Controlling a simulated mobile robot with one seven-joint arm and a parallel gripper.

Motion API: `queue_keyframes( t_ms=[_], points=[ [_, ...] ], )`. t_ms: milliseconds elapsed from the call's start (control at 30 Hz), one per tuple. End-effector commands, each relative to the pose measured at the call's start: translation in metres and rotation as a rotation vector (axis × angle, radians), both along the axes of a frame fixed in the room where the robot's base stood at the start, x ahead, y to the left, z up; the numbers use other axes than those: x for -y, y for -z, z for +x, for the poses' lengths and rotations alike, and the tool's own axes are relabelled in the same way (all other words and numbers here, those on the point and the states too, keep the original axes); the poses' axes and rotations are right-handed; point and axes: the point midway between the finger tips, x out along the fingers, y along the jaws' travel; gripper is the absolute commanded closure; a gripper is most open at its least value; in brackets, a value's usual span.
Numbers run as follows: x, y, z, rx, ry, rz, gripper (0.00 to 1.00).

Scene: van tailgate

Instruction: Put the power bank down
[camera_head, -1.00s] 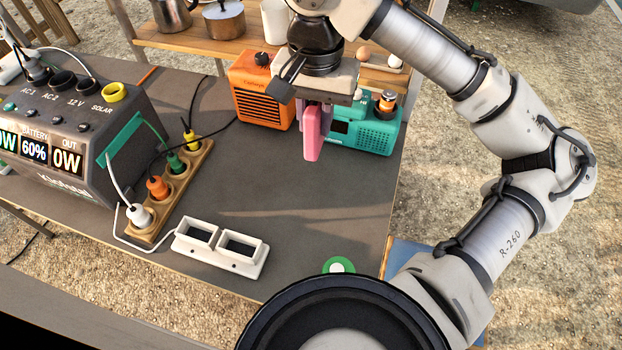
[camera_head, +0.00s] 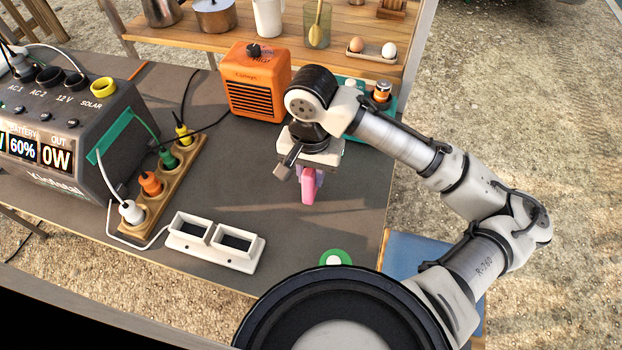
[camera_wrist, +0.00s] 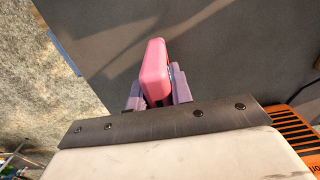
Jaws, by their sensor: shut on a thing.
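The pink power bank (camera_head: 309,187) is upright in my gripper (camera_head: 304,178), which is shut on it. In the head view it is over the grey table top (camera_head: 225,195), right of the wooden plug strip and behind the white two-slot holder (camera_head: 213,241). The wrist view shows the power bank (camera_wrist: 154,70) between the two lilac fingers (camera_wrist: 157,97), over bare table. Whether its lower end touches the table I cannot tell. Both slots of the holder look empty.
The power station (camera_head: 75,140) stands at the left, with the plug strip (camera_head: 165,185) and cables beside it. The orange heater (camera_head: 256,82) and a teal device (camera_head: 385,97), partly hidden by my arm, stand behind. A green-and-white disc (camera_head: 335,258) lies near the front edge. The table's middle is clear.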

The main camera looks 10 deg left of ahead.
Motion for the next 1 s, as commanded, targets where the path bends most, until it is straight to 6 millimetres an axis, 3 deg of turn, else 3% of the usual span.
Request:
queue_keyframes(
  t_ms=[167,567,600,733,1000],
  points=[
    [0.0,0.023,0.0,-0.001,0.0,0.0,1.0],
    [0.0,0.029,0.0,-0.001,0.0,0.0,1.0],
    [0.0,0.028,0.0,-0.001,0.0,0.0,0.76],
    [0.0,0.028,0.0,-0.001,0.0,-0.001,0.59],
    [0.0,0.027,0.0,-0.001,0.0,-0.001,0.57]
  ],
)
